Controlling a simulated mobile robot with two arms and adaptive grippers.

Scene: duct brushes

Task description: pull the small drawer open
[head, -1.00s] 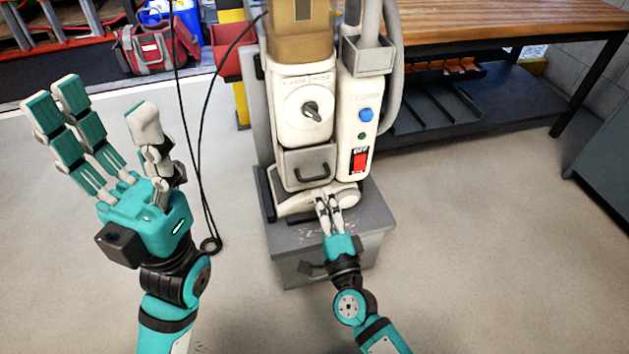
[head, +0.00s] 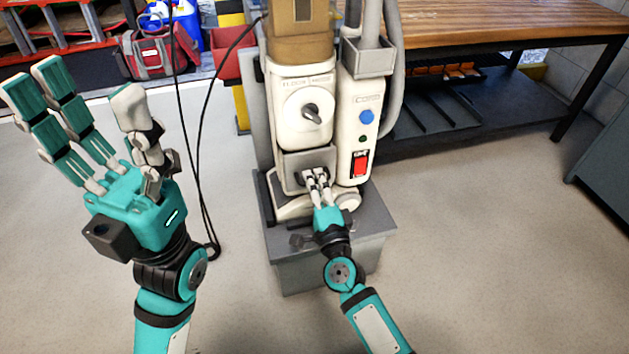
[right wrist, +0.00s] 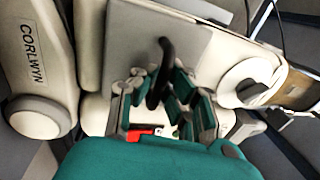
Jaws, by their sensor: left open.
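The small drawer (head: 296,163) is a grey front low on the cream machine, below its dial, and looks shut. Its dark handle (right wrist: 162,66) stands out from the grey front in the right wrist view. My right gripper (head: 316,175) is at the drawer front, over the handle. In the right wrist view my right gripper (right wrist: 158,92) has its fingers on both sides of the handle, apart from each other; contact is not clear. My left gripper (head: 88,98) is raised, open and empty, left of the machine.
The machine stands on a grey base block (head: 355,247). A red switch (head: 359,163) and a blue button (head: 366,117) are right of the drawer. Black cables (head: 190,160) hang left of the machine. A wooden workbench (head: 500,25) stands behind at the right. The floor at right is clear.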

